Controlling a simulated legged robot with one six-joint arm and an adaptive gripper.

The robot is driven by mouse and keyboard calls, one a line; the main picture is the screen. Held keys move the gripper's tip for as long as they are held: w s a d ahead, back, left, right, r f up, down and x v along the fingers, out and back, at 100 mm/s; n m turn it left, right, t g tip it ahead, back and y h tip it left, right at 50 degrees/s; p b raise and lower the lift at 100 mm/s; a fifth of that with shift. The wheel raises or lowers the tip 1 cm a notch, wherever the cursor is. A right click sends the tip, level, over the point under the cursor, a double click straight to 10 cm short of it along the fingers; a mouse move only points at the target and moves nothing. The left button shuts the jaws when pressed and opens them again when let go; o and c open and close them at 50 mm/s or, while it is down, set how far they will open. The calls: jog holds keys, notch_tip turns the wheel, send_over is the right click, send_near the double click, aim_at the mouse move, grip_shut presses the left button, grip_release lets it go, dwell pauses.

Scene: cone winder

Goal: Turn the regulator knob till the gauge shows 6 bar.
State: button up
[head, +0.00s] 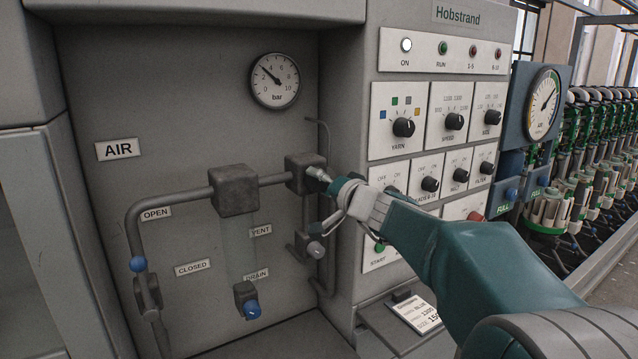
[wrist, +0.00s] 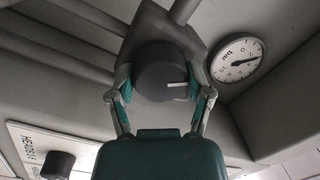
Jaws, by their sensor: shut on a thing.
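The round pressure gauge (head: 275,81) is on the grey panel at upper centre in the head view. Its needle points up and left, at about 3 to 4 bar. The wrist view shows the same gauge (wrist: 237,59) upside down at the right. The dark regulator knob (wrist: 160,73) sits between my fingers in the wrist view, its white mark pointing right. My gripper (wrist: 160,85) is shut on the knob, one finger on each side. In the head view my gripper (head: 328,183) reaches the regulator block (head: 302,173) from the right and hides the knob.
Pipes with a grey block (head: 234,190) run left to a blue-tipped handle (head: 138,264) beside the OPEN and CLOSED labels. A drain valve (head: 251,308) is below. The control panel with knobs (head: 404,127) stands close behind my arm. Another gauge (head: 543,104) is at right.

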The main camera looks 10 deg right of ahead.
jog(key=shift+d+f+m, duration=0.1)
jog(key=shift+d+m, duration=0.05)
jog(key=shift+m, duration=0.15)
jog(key=m, duration=0.4)
jog(key=shift+f+m+t, duration=0.1)
jog(key=shift+m+t, duration=0.2)
jog(key=m, duration=0.5)
jog(key=shift+f+m+t+h, duration=0.15)
jog(key=shift+m+t+h, duration=0.15)
jog(key=shift+m, duration=0.1)
jog(key=m, duration=0.5)
jog(key=shift+h, duration=0.3)
jog(key=m, duration=0.5)
jog(key=shift+t+h, duration=0.3)
jog(key=shift+m, duration=0.4)
